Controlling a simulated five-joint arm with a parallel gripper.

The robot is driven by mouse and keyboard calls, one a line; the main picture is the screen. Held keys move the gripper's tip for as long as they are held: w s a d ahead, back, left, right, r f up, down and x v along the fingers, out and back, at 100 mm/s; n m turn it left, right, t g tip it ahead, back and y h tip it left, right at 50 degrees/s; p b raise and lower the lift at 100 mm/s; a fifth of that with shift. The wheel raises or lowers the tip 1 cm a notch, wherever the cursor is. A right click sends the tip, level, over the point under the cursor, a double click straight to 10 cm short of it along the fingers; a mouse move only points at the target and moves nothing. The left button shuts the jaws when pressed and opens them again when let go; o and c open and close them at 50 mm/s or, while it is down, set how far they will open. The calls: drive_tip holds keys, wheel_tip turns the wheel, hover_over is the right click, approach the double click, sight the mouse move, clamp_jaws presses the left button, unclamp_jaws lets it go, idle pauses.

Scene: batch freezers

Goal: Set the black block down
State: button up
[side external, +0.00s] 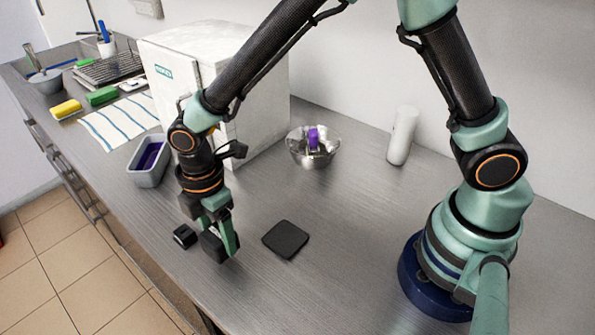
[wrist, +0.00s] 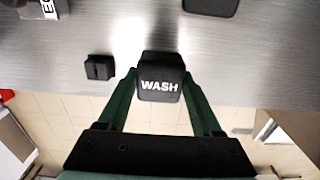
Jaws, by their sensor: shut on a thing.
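The black block (wrist: 160,85) has white "WASH" lettering on the face toward the wrist camera. My gripper (wrist: 160,74) is shut on it, with one green finger on each side. In the side view the block (side external: 212,246) hangs between the fingers of my gripper (side external: 222,238), low over the front part of the counter. I cannot tell whether its underside touches the counter.
A smaller black block (side external: 185,236) sits just left of the held one, near the counter's front edge. A flat black pad (side external: 285,239) lies to the right. A grey tub (side external: 148,165), a metal bowl (side external: 313,150), a white cylinder (side external: 402,136) and a white machine (side external: 262,105) stand farther back.

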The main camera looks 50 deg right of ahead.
sight(221, 245)
drive_tip(key=shift+f, duration=1.7)
drive_tip(key=shift+f, duration=0.15)
drive_tip(key=o, duration=1.4)
drive_tip(key=shift+o, duration=0.2)
